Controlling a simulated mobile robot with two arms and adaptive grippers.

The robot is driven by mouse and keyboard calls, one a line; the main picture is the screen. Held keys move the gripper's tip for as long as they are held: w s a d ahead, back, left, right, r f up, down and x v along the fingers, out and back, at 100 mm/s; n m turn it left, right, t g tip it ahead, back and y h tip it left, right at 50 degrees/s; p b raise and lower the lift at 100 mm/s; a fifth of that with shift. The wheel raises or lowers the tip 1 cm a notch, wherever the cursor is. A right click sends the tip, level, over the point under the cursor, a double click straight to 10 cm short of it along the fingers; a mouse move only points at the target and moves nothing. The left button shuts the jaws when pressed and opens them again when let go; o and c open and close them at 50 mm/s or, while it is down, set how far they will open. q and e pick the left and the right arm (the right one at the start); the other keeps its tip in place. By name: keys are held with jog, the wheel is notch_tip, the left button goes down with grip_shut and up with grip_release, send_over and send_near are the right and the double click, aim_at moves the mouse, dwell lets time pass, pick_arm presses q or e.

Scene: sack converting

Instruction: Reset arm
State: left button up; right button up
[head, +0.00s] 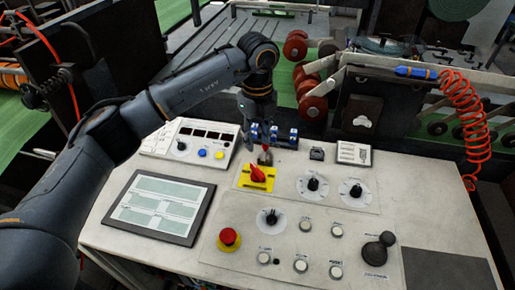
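My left arm comes in from the left and reaches over the slanted white control panel (206,262). My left gripper (256,146) points down just behind a red rotary handle (258,174) on a yellow plate (256,184). A small grey upright piece (265,156) stands by the fingertips; I cannot tell whether it is a lever or a finger, or whether they touch. The fingers are small and dark, so their opening is unclear. My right gripper is out of view.
A flat screen (158,205) lies at the panel's left. A small box (189,146) with buttons sits behind it. A red mushroom button (229,237), dials (312,187) and a black ball knob (387,239) are in front and right. Red rollers (312,106) and a coiled red hose (465,125) stand behind.

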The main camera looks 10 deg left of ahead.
pick_arm(q)
jog(key=shift+r, duration=0.3)
jog(key=shift+r, duration=0.1)
